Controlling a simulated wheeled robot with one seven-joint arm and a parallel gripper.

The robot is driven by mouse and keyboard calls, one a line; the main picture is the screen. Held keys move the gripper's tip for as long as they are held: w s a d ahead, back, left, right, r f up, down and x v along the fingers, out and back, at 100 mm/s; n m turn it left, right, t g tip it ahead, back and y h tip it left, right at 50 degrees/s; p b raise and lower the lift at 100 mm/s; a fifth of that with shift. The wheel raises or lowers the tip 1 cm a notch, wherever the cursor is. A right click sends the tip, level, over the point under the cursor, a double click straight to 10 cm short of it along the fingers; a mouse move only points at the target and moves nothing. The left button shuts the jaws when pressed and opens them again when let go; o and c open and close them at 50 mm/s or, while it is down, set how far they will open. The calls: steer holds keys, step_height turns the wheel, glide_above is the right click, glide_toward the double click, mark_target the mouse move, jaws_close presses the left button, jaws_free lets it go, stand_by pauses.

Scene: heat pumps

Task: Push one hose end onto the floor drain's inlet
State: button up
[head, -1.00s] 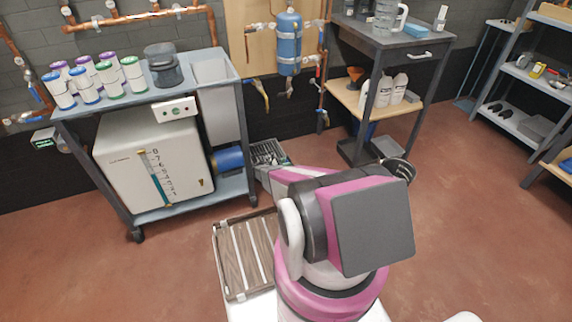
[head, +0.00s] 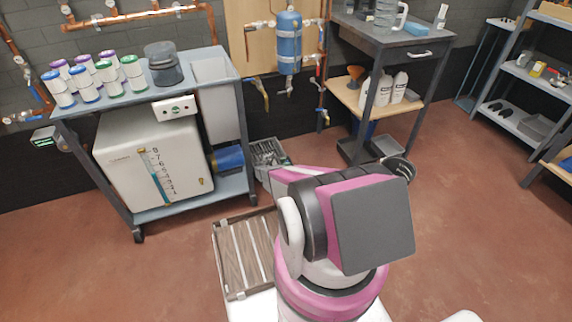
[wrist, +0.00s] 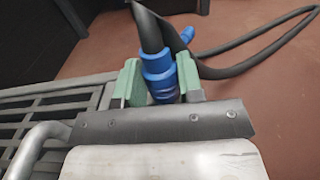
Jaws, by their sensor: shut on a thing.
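In the wrist view my gripper (wrist: 160,84) has its two green fingers closed around a blue hose end (wrist: 158,66). A black hose (wrist: 148,28) runs up from this end and loops to the right. A second blue piece (wrist: 187,35) shows just behind it, apparently on the hose. The slatted grey floor drain grate (wrist: 50,105) lies to the left of my gripper. In the head view the drain (head: 268,153) sits on the floor right of the cart, and my arm hides most of my gripper. I cannot make out the drain's inlet clearly.
A grey cart (head: 190,85) with a white unit (head: 150,165) on it stands left of the drain. A workbench (head: 390,40) stands at the back right. The red floor at right is clear.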

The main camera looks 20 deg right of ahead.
steer(key=shift+f, duration=1.65)
stand_by(1.3)
steer(key=shift+f, duration=0.15)
jaws_close()
steer(key=o, duration=1.1)
jaws_free()
steer(key=shift+s, duration=0.1)
